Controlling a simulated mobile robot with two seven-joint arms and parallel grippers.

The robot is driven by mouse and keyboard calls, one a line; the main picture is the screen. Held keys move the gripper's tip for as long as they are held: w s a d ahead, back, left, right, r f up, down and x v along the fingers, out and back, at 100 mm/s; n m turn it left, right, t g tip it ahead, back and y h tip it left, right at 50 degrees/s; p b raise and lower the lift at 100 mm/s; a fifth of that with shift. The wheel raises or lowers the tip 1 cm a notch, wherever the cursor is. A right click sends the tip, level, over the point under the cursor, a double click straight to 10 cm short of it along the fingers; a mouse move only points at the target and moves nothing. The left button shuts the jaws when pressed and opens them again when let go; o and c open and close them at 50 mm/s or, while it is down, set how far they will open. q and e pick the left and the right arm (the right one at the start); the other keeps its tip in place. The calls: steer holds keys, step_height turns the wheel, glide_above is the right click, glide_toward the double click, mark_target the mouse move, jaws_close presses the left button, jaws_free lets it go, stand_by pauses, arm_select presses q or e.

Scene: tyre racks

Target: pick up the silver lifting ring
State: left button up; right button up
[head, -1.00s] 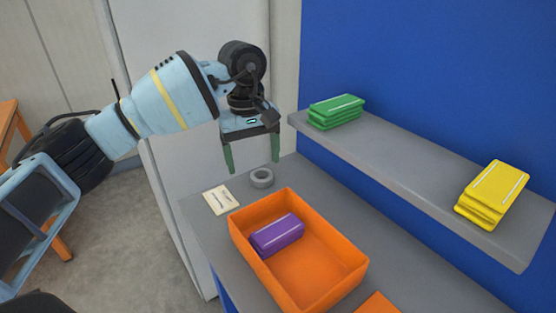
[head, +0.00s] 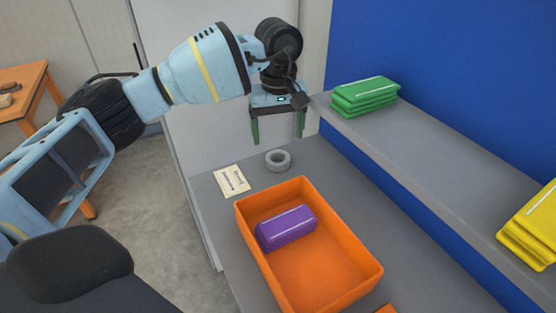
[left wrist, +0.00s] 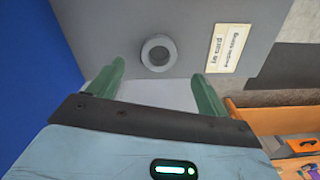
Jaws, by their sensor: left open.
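The silver lifting ring (head: 278,160) lies flat on the grey worktop near its far end, beside a cream label card. In the left wrist view the ring (left wrist: 158,53) shows ahead of the fingertips, between the two green fingers and nearer the left one. My left gripper (head: 279,139) is open and empty, with its fingers pointing down above and behind the ring in the head view. In the left wrist view the gripper (left wrist: 160,76) has nothing between its fingers. My right gripper is not in view.
An orange bin (head: 341,262) holding a purple pack (head: 286,228) stands in front of the ring. The label card (head: 231,181) lies left of the ring. A grey shelf (head: 431,157) on the right carries green packs (head: 365,95) and yellow packs (head: 533,232).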

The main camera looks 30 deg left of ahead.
mark_target(278, 153)
arm_select(q)
steer(key=shift+f, duration=3.35)
steer(key=c, duration=1.1)
